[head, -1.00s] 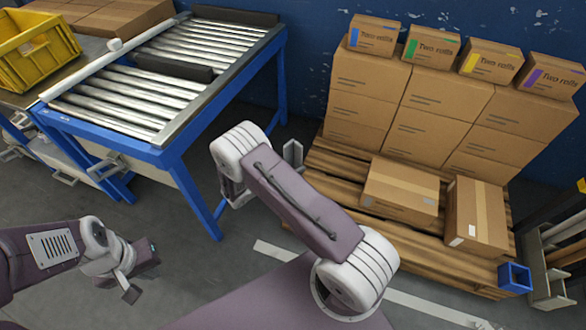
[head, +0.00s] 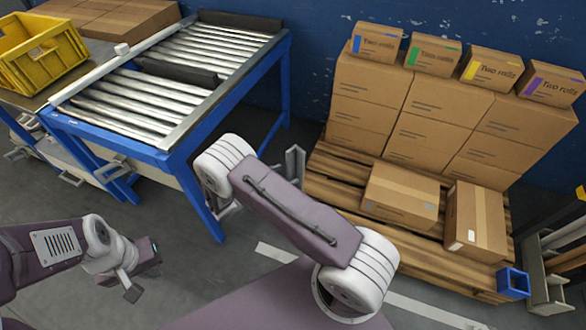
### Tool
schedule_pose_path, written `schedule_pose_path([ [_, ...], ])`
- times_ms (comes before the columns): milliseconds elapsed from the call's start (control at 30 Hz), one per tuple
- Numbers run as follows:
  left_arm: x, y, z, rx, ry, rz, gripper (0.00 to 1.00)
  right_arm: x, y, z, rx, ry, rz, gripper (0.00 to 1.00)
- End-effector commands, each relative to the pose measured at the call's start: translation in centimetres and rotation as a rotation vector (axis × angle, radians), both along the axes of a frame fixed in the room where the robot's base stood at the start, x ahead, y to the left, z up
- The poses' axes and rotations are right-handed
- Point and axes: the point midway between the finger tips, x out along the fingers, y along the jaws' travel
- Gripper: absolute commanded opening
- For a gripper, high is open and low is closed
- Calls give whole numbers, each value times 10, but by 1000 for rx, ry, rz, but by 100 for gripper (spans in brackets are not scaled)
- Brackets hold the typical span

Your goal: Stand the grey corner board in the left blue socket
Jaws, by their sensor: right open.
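A grey corner board (head: 295,162) stands upright by the left side of the pallet. Its lower part is hidden behind my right arm, and so is any left blue socket, so I cannot tell what the board rests in. My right gripper (head: 228,207) is mostly hidden behind its own arm, low and left of the board; it is open and apart from the visible part of the board. My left gripper (head: 133,288) hangs over the floor at the lower left with nothing visible in it; its jaw opening is unclear.
The wooden pallet (head: 333,188) carries stacked cartons (head: 370,95) and two loose boxes. Another blue socket (head: 514,284) sits at its front right corner, beside a rack (head: 548,290). A blue-framed roller conveyor (head: 172,158) stands left, with a yellow crate (head: 45,60) beyond.

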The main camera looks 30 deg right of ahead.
Motion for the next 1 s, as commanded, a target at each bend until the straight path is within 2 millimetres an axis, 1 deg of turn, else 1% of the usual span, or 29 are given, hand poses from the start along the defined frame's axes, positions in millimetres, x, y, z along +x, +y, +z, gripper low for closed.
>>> schedule_pose_path([
  [33, 0, 0, 8, 0, 0, 0, 0, -2, 12, 9, -1, -1, 5, 65],
  [100, 0, 0, 12, 0, 0, 0, 0, -7, 25, 14, 0, -3, 3, 65],
  [200, 0, 0, 16, 0, 0, 0, 0, -12, 40, 19, 0, -1, 3, 65],
  [300, 0, 0, 17, 0, 0, 0, 0, -15, 48, 22, -1, -2, 1, 65],
  [467, 0, 0, 17, 0, 0, 0, 0, -17, 52, 23, 0, -1, -2, 65],
  [567, 0, 0, 17, 0, 0, 0, 0, -25, 44, 28, 49, -9, -65, 65],
  [667, 0, 0, 17, 0, 0, 0, 0, -55, 27, 43, 216, -53, -281, 65],
  [700, 0, 0, 17, 0, 0, 0, 0, -74, 22, 50, 313, -88, -408, 65],
  [767, 0, 0, 17, 0, 0, 0, 0, -103, 20, 61, 471, -161, -616, 65],
  [800, 0, 0, 17, 0, 0, 0, 0, -120, 23, 69, 578, -225, -758, 65],
  [867, 0, 0, 17, 0, 0, 0, 0, -142, 31, 81, 731, -337, -964, 65],
  [900, 0, 0, 17, 0, 0, 0, 0, -151, 37, 89, 825, -421, -1095, 65],
  [1000, 0, 0, 17, 0, 0, 0, 0, -164, 50, 107, 1016, -624, -1361, 65],
])
